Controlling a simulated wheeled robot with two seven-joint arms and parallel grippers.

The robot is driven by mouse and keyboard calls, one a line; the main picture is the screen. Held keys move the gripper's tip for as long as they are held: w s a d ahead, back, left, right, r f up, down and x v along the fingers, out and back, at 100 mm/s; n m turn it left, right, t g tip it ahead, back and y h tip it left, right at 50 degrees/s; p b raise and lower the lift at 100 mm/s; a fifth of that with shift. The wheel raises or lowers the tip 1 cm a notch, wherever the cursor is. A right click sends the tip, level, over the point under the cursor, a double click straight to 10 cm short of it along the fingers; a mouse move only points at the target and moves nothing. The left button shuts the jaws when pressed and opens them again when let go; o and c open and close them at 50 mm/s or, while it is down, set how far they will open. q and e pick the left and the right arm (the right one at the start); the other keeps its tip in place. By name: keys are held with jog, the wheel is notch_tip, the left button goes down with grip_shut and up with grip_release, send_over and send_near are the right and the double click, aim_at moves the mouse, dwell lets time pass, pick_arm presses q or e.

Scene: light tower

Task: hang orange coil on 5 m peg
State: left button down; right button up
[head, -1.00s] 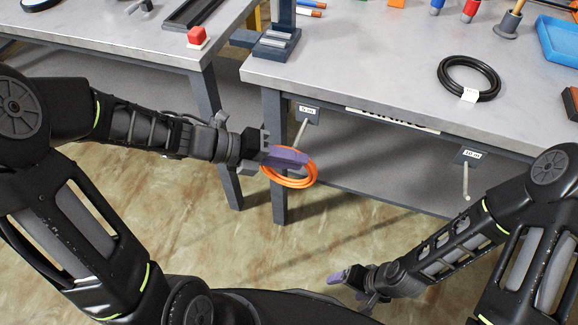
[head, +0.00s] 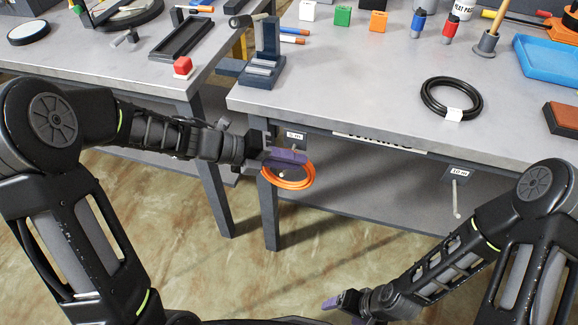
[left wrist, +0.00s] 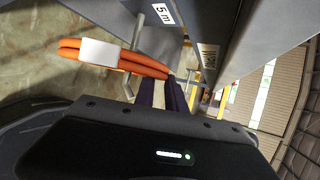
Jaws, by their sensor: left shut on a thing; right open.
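The orange coil (head: 290,180) hangs from my left gripper (head: 287,157), whose purple fingers are shut on it, in front of the table's front edge. In the left wrist view the coil (left wrist: 148,68) carries a white tag (left wrist: 99,52). The 5 m label (head: 295,136) is just behind and above the gripper. The grey 5 m peg (left wrist: 138,30) shows beside the coil in the left wrist view; the head view mostly hides it. I cannot tell whether the peg passes through the coil. My right gripper (head: 345,302) is open and empty, low near the floor.
The 10 m peg (head: 456,200) is bare, further right under the same edge. A black coil (head: 452,99) lies on the workbench (head: 340,95). A dark stand (head: 265,60) is near the left corner. A gap separates this bench from the left one.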

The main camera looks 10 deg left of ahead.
pick_arm(q)
jog(key=shift+f+b, duration=0.9)
jog(key=shift+f, duration=0.7)
jog(key=c, duration=1.4)
grip_release()
jog(key=shift+a, duration=0.15)
jog(key=shift+c, duration=0.2)
jog(key=shift+o, duration=0.7)
jog(key=shift+a+r, duration=0.25)
jog(key=shift+a, duration=0.1)
jog(key=r+p+v, duration=0.1)
jog(key=v, duration=0.6)
jog(key=shift+d+p, duration=0.15)
jog(key=shift+p, duration=0.15)
jog(key=shift+w+r, duration=0.15)
jog(key=shift+w, duration=0.05)
